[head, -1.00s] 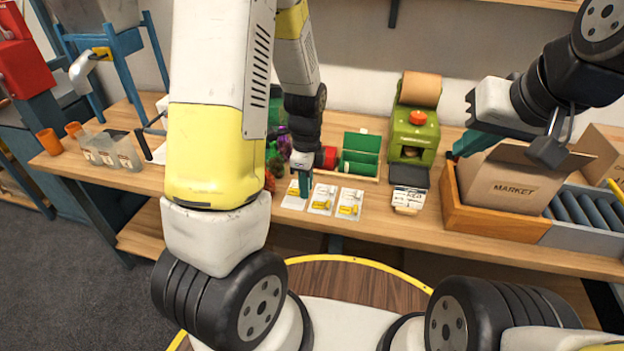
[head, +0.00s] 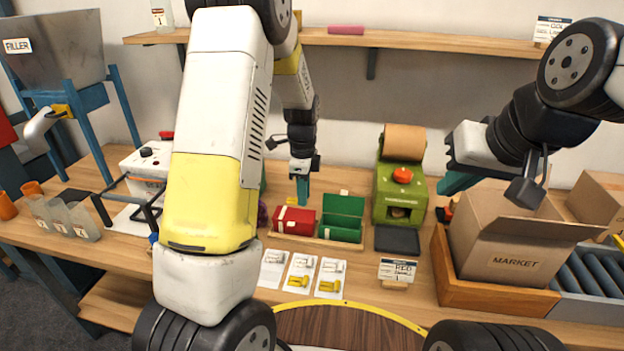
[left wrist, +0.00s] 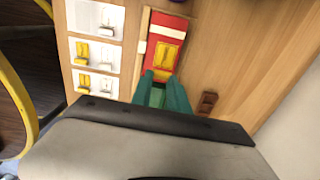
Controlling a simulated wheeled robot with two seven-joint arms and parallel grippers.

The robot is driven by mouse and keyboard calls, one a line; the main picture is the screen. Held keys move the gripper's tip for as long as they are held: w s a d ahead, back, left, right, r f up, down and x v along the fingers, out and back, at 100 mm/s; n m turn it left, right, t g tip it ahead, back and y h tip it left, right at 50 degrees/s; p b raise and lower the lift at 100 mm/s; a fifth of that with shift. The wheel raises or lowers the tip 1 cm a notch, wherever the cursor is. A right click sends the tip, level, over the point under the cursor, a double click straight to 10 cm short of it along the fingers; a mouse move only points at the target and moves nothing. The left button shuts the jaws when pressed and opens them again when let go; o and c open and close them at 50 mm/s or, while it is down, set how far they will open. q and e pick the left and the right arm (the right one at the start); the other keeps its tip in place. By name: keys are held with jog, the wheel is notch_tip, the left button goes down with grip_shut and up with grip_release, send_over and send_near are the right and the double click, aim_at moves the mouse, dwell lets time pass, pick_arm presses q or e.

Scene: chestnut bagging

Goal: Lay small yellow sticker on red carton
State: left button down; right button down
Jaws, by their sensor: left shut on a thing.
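The red carton (head: 295,221) lies in a wooden holder left of a green carton (head: 342,219). My left gripper (head: 302,190) is above the red carton, pointing down. In the left wrist view the red carton (left wrist: 180,24) has a white band, and a small yellow sticker (left wrist: 168,55) shows over it at the tips of my left gripper (left wrist: 160,77), which is shut on it. I cannot tell whether the sticker touches the carton. My right gripper (head: 458,183) is at the right, beside the market box; its opening is unclear.
Three sticker sheets (head: 300,271) lie at the table's front; the left one shows no yellow in the head view. A card (head: 397,270) stands right of them. A green machine (head: 400,190) is behind, and a cardboard market box (head: 505,245) is at the right.

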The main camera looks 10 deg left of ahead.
pick_arm(q)
jog(key=shift+f, duration=2.15)
jog(key=c, duration=1.2)
grip_release()
jog(key=shift+r, duration=0.1)
jog(key=shift+r, duration=3.4)
